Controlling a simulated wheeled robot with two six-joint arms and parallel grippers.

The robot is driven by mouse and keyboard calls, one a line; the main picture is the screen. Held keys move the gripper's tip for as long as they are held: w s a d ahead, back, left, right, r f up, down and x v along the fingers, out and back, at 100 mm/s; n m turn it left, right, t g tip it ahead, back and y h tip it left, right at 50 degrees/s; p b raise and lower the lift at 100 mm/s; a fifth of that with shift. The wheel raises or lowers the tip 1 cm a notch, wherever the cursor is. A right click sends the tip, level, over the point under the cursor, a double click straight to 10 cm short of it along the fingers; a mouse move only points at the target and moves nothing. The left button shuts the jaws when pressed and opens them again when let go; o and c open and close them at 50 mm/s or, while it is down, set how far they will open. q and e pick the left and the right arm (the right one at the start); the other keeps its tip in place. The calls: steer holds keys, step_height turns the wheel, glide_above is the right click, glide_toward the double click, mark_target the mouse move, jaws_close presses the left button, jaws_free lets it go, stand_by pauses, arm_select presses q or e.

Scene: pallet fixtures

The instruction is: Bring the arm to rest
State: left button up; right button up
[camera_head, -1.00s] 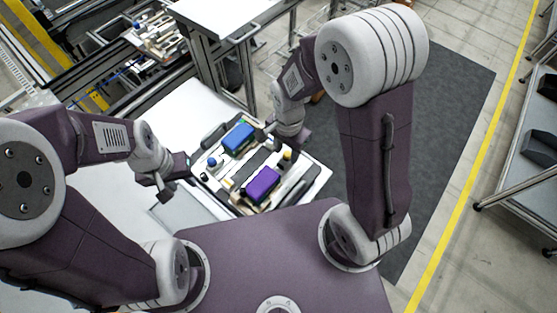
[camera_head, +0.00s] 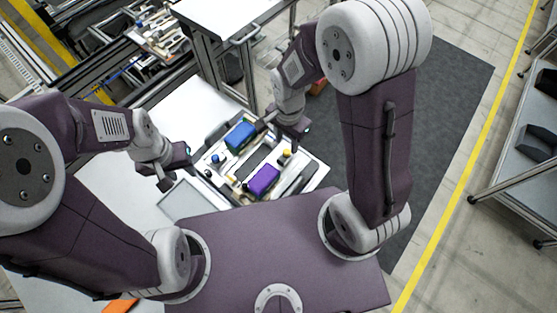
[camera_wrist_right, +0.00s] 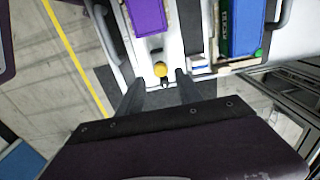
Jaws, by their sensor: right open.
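A pallet fixture (camera_head: 313,172) stands beyond my body, carrying a blue block (camera_head: 240,135) and a purple block (camera_head: 263,180). A yellow knob (camera_head: 287,152) is near its right side. My right gripper (camera_head: 290,130) is above the fixture's far right part. In the right wrist view its fingers (camera_wrist_right: 158,88) are apart with nothing between them; the yellow knob (camera_wrist_right: 160,69) shows beyond the tips. The purple block (camera_wrist_right: 147,15) and blue block (camera_wrist_right: 247,25) show there too. My left gripper (camera_head: 175,168) hangs left of the fixture, apart from the blocks; its finger gap is unclear.
A white table top (camera_head: 190,105) lies around the fixture's left side. A metal-framed bench (camera_head: 225,15) stands behind. A second fixture (camera_head: 155,30) is at the back left. A shelf cart (camera_head: 515,165) is at the right, beyond the dark mat (camera_head: 440,120) and yellow floor line.

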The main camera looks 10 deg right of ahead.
steer(key=shift+d, duration=0.1)
steer(key=s+d+r+n+t, duration=0.1)
steer(key=s+d+r+n, duration=0.2)
steer(key=n, duration=0.7)
steer(key=s+d, duration=0.2)
steer(key=d, duration=0.1)
steer(key=shift+d+r, duration=0.15)
steer(key=shift+s, duration=0.1)
stand_by(0.3)
